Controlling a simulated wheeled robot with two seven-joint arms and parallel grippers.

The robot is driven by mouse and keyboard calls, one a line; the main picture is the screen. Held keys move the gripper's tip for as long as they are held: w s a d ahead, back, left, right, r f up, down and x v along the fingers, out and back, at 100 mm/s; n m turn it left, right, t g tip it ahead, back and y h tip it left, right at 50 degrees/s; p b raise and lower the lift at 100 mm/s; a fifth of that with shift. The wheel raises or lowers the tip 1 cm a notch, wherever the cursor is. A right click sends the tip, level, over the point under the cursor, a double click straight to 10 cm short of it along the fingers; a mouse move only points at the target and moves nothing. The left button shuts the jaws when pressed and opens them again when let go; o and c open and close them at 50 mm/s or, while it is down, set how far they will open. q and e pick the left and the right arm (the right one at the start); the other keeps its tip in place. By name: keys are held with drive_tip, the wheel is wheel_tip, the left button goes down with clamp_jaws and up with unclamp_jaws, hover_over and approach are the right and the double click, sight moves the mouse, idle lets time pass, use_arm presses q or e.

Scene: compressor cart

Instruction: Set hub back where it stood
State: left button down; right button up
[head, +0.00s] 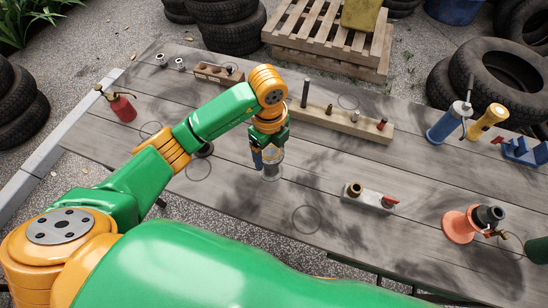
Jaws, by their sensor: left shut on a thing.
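My left gripper (268,152) is over the middle of the wooden table, pointing down. It is shut on a small pale grey, round piece, which looks like the hub (271,172). The jaws cover its upper part. Its lower end is at or just above the table top; I cannot tell whether it touches. Thin dark circles are marked on the table: one to the left (199,169), one nearer me to the right (306,219), and one farther back (348,101). My right gripper is not in view.
A wooden block with pegs (345,122) lies behind the gripper. A grey plate with fittings (370,199) lies to the right. An orange-based fitting (460,226) and a blue pump (447,124) stand at the right.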

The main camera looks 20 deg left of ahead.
use_arm(q)
drive_tip(key=shift+w+d+f, duration=0.2)
drive_tip(key=shift+w+f, duration=0.55)
drive_tip(key=shift+f, duration=0.15)
drive_tip(key=shift+s+a+f+p, duration=0.15)
drive_tip(key=shift+f+p, duration=0.45)
drive_tip(key=shift+f, duration=0.95)
unclamp_jaws()
drive_tip(key=shift+r, duration=0.25)
wheel_tip(320, 180, up, 6)
drive_tip(key=shift+r+b, duration=0.1)
drive_tip(key=shift+b, duration=0.5)
wheel_tip(320, 180, up, 6)
drive_tip(key=shift+f+p, duration=0.1)
drive_tip(key=shift+p, duration=0.3)
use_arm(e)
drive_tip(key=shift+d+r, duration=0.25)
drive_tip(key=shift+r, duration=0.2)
